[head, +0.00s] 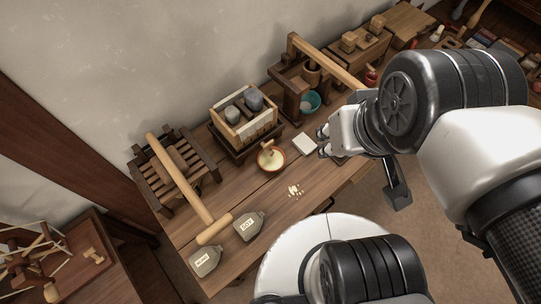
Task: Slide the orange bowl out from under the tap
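A small orange bowl (272,168) with a pale inside stands on the wooden bench, in front of a box-like wooden stand holding two grey cylinders (246,117). A small tan piece (268,149) shows over the bowl's back part; I cannot tell whether it is the tap or something in the bowl. My gripper (321,143) is to the right of the bowl, apart from it, pointing left. Its two dark fingertips are spread, with nothing seen between them. Its height above the bench is hard to tell.
A white square (304,144) lies between bowl and gripper. A teal bowl (310,102) stands by a wooden frame behind. Pale crumbs (295,191) lie in front. Bare bench lies left of the crumbs.

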